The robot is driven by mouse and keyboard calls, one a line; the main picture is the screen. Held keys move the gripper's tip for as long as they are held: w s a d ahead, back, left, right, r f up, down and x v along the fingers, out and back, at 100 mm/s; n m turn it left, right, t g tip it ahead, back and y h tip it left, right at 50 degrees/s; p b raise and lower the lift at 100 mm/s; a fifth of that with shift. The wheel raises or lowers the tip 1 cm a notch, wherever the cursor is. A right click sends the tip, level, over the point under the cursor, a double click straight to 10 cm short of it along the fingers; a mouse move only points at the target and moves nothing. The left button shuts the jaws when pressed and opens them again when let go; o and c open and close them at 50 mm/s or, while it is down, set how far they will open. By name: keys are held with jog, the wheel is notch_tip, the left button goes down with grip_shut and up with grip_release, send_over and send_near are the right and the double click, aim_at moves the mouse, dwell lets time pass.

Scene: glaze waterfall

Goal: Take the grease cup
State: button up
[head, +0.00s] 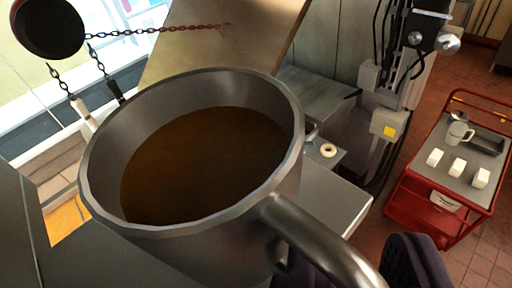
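A large grey metal cup (190,237) fills the left and middle of the head view, very close to the camera. It has a wide open rim and holds dark brown liquid (205,165). Its thick curved handle (318,240) points to the lower right and runs toward the bottom edge. I take this to be the grease cup; no label shows. What the cup rests on is hidden behind it.
A red cart (433,211) at right carries a small grey mug (459,133), white blocks (457,166) and a dark tray (484,144). A grey bench (342,198) with a small pale ring (328,150) lies behind the cup. Chains (150,31) hang upper left. Dark rounded shapes (412,262) stand lower right.

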jog(key=shift+w+f, duration=0.1)
jog(key=shift+w, duration=0.15)
jog(key=shift+s, duration=0.2)
grip_shut()
